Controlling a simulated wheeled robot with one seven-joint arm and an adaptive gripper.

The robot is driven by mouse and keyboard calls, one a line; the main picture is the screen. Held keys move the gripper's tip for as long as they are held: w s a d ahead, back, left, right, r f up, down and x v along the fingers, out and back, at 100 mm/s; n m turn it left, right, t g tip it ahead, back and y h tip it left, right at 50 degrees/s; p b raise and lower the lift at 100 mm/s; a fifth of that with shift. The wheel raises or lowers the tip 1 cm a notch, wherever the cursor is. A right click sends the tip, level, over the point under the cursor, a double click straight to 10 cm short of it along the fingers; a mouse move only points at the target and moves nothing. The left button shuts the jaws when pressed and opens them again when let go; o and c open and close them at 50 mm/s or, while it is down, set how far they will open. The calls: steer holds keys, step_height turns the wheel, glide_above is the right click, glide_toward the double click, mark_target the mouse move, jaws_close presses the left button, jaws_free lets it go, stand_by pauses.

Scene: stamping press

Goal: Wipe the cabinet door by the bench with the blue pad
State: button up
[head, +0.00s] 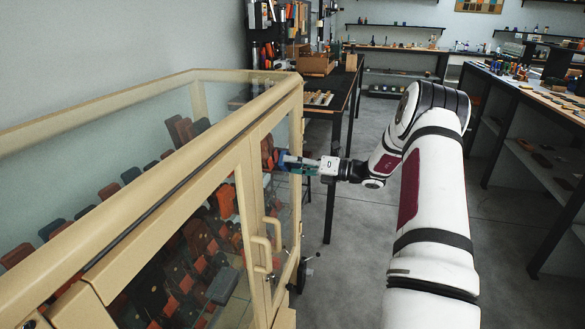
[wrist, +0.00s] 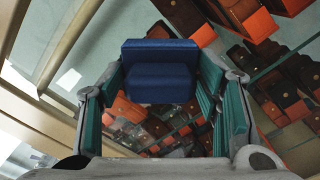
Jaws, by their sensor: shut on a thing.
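The blue pad (wrist: 160,82) sits between the fingers of my gripper (wrist: 160,95) in the wrist view, and the gripper is shut on it. In the head view my gripper (head: 290,163) is at the glass of the far cabinet door (head: 296,128), close in front of it. I cannot tell whether the pad touches the glass. The door has a cream frame, a clear pane and a handle. Through the glass the wrist view shows several brown and orange items. In the head view the pad is mostly hidden by the gripper.
The nearer cabinet door (head: 222,190) has a handle (head: 262,254) beside the other one. A dark bench (head: 343,96) stands behind the cabinet. A long workbench (head: 540,92) runs along the right. The grey floor (head: 345,270) between is clear.

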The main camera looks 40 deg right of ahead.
steer(key=shift+w+d, duration=0.4)
steer(key=shift+d, duration=0.05)
steer(key=shift+b, duration=0.3)
steer(key=shift+w+d+b, duration=0.8)
steer(key=shift+d+b, duration=0.05)
steer(key=shift+d, duration=0.15)
steer(key=shift+p+v, duration=0.8)
steer(key=shift+v, duration=2.25)
steer(key=v, duration=0.3)
